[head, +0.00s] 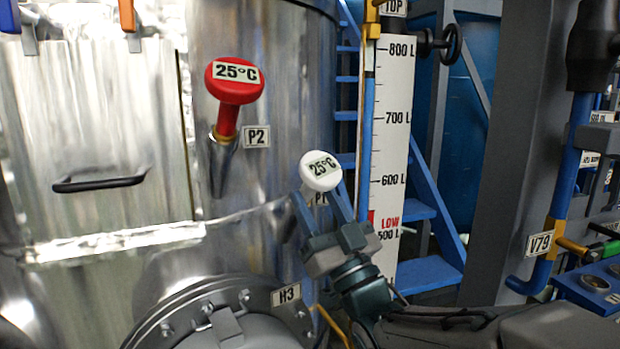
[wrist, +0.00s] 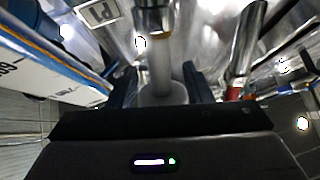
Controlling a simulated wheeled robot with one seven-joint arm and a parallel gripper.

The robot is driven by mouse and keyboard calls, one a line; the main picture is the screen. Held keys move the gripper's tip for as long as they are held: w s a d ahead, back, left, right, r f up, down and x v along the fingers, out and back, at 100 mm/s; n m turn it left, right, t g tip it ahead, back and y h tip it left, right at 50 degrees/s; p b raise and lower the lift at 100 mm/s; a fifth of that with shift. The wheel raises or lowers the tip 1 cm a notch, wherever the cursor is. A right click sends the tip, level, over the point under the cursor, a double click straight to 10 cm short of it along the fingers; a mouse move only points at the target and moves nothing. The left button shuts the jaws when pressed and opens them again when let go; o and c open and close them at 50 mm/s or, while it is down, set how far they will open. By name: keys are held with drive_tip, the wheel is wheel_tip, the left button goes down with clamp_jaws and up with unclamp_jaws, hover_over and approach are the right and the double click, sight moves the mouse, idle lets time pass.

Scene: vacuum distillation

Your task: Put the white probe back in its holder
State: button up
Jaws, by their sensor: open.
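The white probe (head: 320,171), with a round head marked 25°C, is at the tank wall by the partly hidden P1 label (head: 321,198). My gripper (head: 320,193) is open, with one blue finger on each side of the probe just below its head. In the wrist view the white probe (wrist: 160,68) stands between the fingers, and its far end meets a metal holder tube (wrist: 154,18). It appears seated in that tube. In the head view my gripper and the probe's head hide the holder. Whether the fingers touch the probe I cannot tell.
A red 25°C probe (head: 232,82) sits in the P2 holder (head: 222,160) to the left. The H3 flange (head: 215,318) bulges below. A level scale (head: 391,140) stands close at right, with blue stairs (head: 425,235) behind.

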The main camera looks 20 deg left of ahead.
sight(331, 186)
drive_tip(key=shift+x, duration=0.75)
clamp_jaws()
drive_tip(key=shift+s+d+r, duration=0.3)
drive_tip(key=shift+d+r, duration=0.15)
drive_tip(key=shift+r, duration=0.2)
drive_tip(key=shift+s+d+r, duration=0.3)
drive_tip(key=shift+d+r, duration=0.15)
drive_tip(key=shift+r, duration=0.2)
drive_tip(key=shift+s+d+r, duration=0.25)
drive_tip(key=shift+d+r, duration=0.2)
drive_tip(key=shift+r, duration=0.15)
drive_tip(key=shift+s+d+r, duration=0.3)
drive_tip(key=shift+d+r, duration=0.15)
drive_tip(key=shift+r, duration=0.2)
drive_tip(key=shift+s+d+r, duration=0.3)
drive_tip(key=shift+d+r, duration=0.15)
drive_tip(key=shift+r, duration=0.2)
drive_tip(key=shift+s+d+r, duration=0.25)
drive_tip(key=shift+d+r, duration=0.2)
drive_tip(key=shift+r, duration=0.15)
